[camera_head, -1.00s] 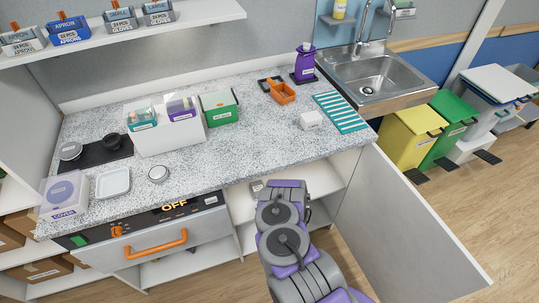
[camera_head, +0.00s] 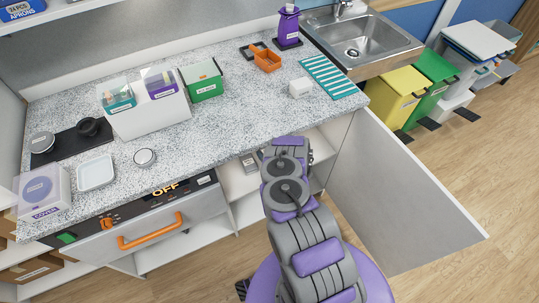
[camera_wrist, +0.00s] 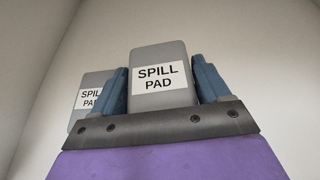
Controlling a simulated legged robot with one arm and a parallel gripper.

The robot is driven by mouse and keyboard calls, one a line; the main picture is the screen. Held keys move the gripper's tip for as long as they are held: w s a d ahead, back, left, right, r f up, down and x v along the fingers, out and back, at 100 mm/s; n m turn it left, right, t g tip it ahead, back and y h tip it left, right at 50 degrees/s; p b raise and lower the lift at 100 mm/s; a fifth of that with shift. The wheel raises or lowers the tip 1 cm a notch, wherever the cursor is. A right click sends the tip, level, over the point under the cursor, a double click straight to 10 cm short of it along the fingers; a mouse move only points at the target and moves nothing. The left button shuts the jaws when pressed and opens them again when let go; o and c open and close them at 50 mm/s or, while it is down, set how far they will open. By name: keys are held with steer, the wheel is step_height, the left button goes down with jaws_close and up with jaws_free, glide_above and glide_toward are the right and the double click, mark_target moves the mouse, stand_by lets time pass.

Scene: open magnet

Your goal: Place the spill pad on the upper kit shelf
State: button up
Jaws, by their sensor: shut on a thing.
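In the wrist view, a grey spill pad (camera_wrist: 160,58) with a white label stands between the two blue fingers of my gripper (camera_wrist: 160,85), which is shut on it. A second grey spill pad (camera_wrist: 90,118) is just behind and to the left, partly hidden by the left finger. In the head view, my arm reaches into the open cabinet under the counter, and my gripper and the held pad are hidden. A small grey labelled item (camera_head: 250,162) lies on the upper shelf (camera_head: 237,182), left of my arm.
The open cabinet door (camera_head: 400,205) stands to the right of my arm. The speckled counter (camera_head: 225,140) lies above the cabinet. A lower shelf (camera_head: 185,245) shows below. Pale walls surround the gripper in the wrist view.

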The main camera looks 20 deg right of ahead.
steer(key=shift+w+d+f, duration=0.15)
steer(key=shift+w+d, duration=0.15)
steer(key=shift+d, duration=0.5)
steer(key=f, duration=0.1)
steer(key=d+f+b, duration=0.1)
steer(key=f, duration=0.1)
steer(key=shift+w+f, duration=0.2)
steer(key=shift+f, duration=0.05)
steer(key=shift+a+f, duration=0.1)
steer(key=shift+a, duration=0.25)
steer(key=shift+s+d+f, duration=0.1)
steer(key=shift+d, duration=0.3)
steer(key=o, duration=1.1)
steer(key=shift+a, duration=0.15)
steer(key=shift+f, duration=0.1)
steer(key=shift+s, duration=0.1)
